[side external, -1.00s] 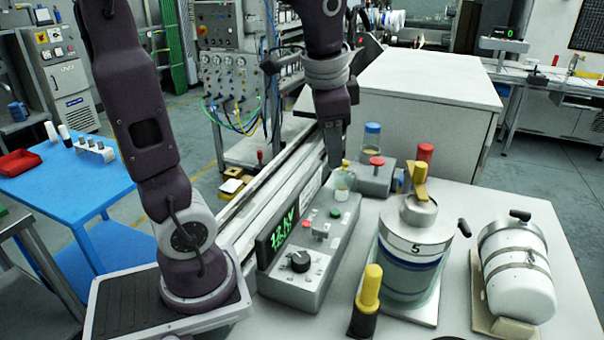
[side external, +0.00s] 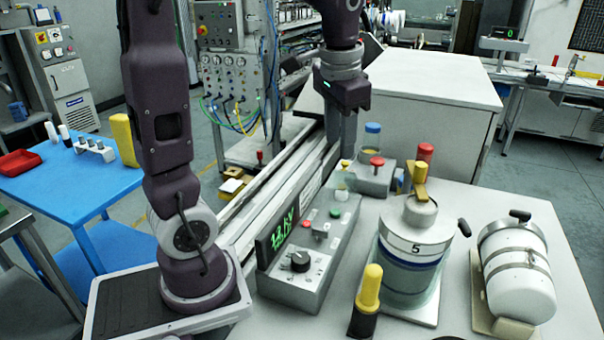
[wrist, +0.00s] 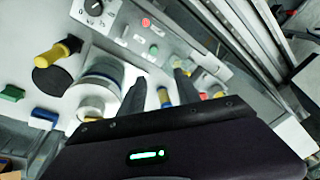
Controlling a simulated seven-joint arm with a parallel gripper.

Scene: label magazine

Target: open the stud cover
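A grey control box (side external: 302,262) carries a green display (side external: 284,229), a black knob (side external: 300,261), and red and green buttons. At its far end stands a small clear piece with a yellow top (side external: 344,176), which may be the stud cover; I cannot tell for certain. My gripper (side external: 339,145) points down just above and behind this piece, apparently apart from it. In the wrist view my gripper (wrist: 159,84) has its two dark fingers spread, with nothing visibly held. A yellow part (wrist: 163,97) shows between them, further off; the right finger hides part of the box.
A red-knobbed grey box (side external: 374,180) and a blue-capped jar (side external: 372,135) stand close to the gripper. A rail runs along the left.

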